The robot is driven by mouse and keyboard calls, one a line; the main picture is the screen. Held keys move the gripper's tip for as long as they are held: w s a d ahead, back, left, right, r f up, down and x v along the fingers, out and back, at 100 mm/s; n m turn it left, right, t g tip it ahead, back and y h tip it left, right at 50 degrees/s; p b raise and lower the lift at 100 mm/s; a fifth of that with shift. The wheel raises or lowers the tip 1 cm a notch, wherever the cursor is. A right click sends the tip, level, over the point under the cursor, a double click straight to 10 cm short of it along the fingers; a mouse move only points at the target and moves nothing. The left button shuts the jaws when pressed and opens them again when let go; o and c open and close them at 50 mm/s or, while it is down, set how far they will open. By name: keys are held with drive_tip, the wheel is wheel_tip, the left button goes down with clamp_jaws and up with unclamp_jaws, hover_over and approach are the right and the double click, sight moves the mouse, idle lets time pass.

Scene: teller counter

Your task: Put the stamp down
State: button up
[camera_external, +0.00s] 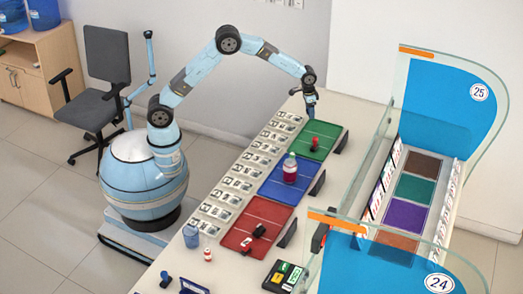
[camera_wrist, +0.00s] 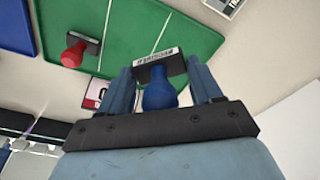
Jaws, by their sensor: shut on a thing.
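My gripper (camera_wrist: 163,86) is shut on the blue handle of a stamp (camera_wrist: 160,98). The stamp has a dark base with a white printed label, pointing away from my wrist. In the external view my gripper (camera_external: 310,103) is above the counter (camera_external: 345,112), by the far end of the green mat (camera_external: 322,131). The held stamp is too small to make out there. In the wrist view the green mat (camera_wrist: 190,42) lies beyond the stamp. The height of the stamp above the surface is hard to tell.
A red-handled stamp (camera_external: 314,144) lies on the green mat, also in the wrist view (camera_wrist: 76,52). Glass panels (camera_external: 378,155) border the counter's right side.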

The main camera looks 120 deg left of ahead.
drive_tip(key=w, duration=0.1)
drive_tip(key=w+a+f, duration=0.2)
drive_tip(key=w, duration=0.1)
drive_tip(key=shift+f, duration=0.1)
hover_over(327, 132)
drive_tip(key=s+d, duration=0.1)
drive_tip(key=s, duration=0.1)
drive_tip(key=f, duration=0.4)
drive_tip(key=shift+w+f, duration=0.15)
drive_tip(key=shift+w, duration=0.05)
drive_tip(key=shift+w+a+f, duration=0.2)
drive_tip(key=shift+w+f, duration=0.3)
drive_tip(key=shift+f, duration=1.7)
drive_tip(key=shift+f, duration=0.1)
drive_tip(key=o, duration=1.1)
drive_tip(key=shift+c, duration=0.2)
